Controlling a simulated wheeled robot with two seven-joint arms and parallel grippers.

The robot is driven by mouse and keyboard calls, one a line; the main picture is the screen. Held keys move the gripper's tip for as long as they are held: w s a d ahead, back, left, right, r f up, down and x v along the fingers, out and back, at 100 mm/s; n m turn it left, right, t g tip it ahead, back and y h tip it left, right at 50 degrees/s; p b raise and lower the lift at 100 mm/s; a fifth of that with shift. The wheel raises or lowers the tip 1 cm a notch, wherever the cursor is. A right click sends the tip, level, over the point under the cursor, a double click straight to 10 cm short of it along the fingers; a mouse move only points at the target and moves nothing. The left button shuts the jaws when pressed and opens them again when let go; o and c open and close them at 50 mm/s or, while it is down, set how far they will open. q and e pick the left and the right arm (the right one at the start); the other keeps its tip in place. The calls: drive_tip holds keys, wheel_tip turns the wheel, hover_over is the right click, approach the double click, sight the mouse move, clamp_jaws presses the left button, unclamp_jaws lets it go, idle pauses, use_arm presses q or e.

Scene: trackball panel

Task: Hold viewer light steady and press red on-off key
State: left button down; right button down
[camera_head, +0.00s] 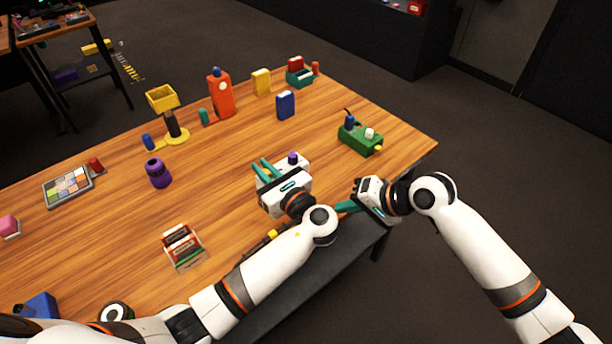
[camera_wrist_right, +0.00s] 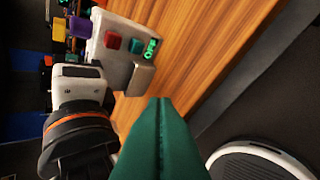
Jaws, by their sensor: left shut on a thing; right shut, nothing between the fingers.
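The viewer light is a pale box (camera_wrist_right: 112,60) with a purple knob (camera_wrist_right: 80,27), a red key (camera_wrist_right: 112,40), a teal key (camera_wrist_right: 135,45) and a lit green display that appears to read OFF (camera_wrist_right: 150,48). In the head view the purple knob (camera_head: 293,157) shows just beyond my left gripper (camera_head: 263,169), which hides much of the box. My left gripper is shut on the box. My right gripper (camera_head: 345,207) is shut and empty, to the right of it near the table's front edge. Its teal fingers (camera_wrist_right: 161,105) sit apart from the red key.
A green box (camera_head: 360,138) with knobs stands at the right end of the wooden table.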

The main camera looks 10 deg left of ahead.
drive_tip(key=w+a, duration=0.5)
drive_tip(key=a, duration=0.2)
idle(0.4)
drive_tip(key=shift+w+a, duration=0.1)
drive_tip(key=shift+a, duration=0.05)
idle(1.7)
drive_tip(key=shift+w+a, duration=0.2)
drive_tip(key=shift+a, duration=0.1)
drive_tip(key=shift+w+a, duration=0.3)
drive_tip(key=shift+a, duration=0.1)
idle(0.8)
drive_tip(key=shift+s+d, duration=0.1)
drive_tip(key=shift+d, duration=0.05)
drive_tip(key=shift+s+d, duration=0.45)
drive_tip(key=shift+d, duration=0.2)
drive_tip(key=shift+s+d, duration=0.75)
drive_tip(key=shift+d, duration=0.25)
drive_tip(key=shift+s+d, duration=0.7)
drive_tip(key=shift+d, duration=0.3)
